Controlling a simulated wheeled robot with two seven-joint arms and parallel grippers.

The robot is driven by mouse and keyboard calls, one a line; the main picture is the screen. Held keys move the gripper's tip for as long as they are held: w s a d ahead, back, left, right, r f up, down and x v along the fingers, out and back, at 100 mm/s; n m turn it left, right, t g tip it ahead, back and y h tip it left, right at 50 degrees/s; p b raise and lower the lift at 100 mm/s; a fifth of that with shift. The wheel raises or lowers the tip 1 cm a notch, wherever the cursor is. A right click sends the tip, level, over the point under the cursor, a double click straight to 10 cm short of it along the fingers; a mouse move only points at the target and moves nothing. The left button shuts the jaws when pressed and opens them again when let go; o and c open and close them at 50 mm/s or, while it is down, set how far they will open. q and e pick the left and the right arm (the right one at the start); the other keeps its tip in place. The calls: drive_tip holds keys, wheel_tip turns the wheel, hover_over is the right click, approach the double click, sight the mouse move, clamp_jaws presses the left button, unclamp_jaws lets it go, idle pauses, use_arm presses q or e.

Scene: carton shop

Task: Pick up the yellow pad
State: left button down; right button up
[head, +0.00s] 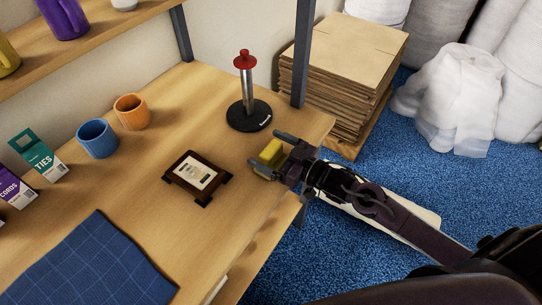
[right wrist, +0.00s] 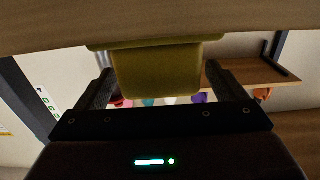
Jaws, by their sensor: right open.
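The yellow pad (head: 270,152) sits at the right end of the wooden bench, near its front edge. My right gripper (head: 272,155) is at the pad, with its fingers on either side of it. In the right wrist view the pad (right wrist: 158,70) fills the space between the two dark fingers (right wrist: 170,90). The jaws are open, and a gap shows between the pad and the right-hand finger. My left gripper is not in view.
A black-based stand with a red knob (head: 246,90) is behind the pad. A dark wooden frame (head: 197,178) lies left of the gripper. Blue (head: 97,139) and orange (head: 132,112) mugs and a blue mat (head: 90,265) are farther left. Stacked cardboard (head: 335,85) stands beyond the bench.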

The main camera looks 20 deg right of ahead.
sight(271, 148)
drive_tip(key=c, duration=1.1)
drive_tip(key=shift+r, duration=0.15)
wheel_tip(271, 148, up, 20)
drive_tip(key=shift+f, duration=0.1)
drive_tip(key=shift+o, duration=1.3)
drive_tip(key=shift+c, duration=0.6)
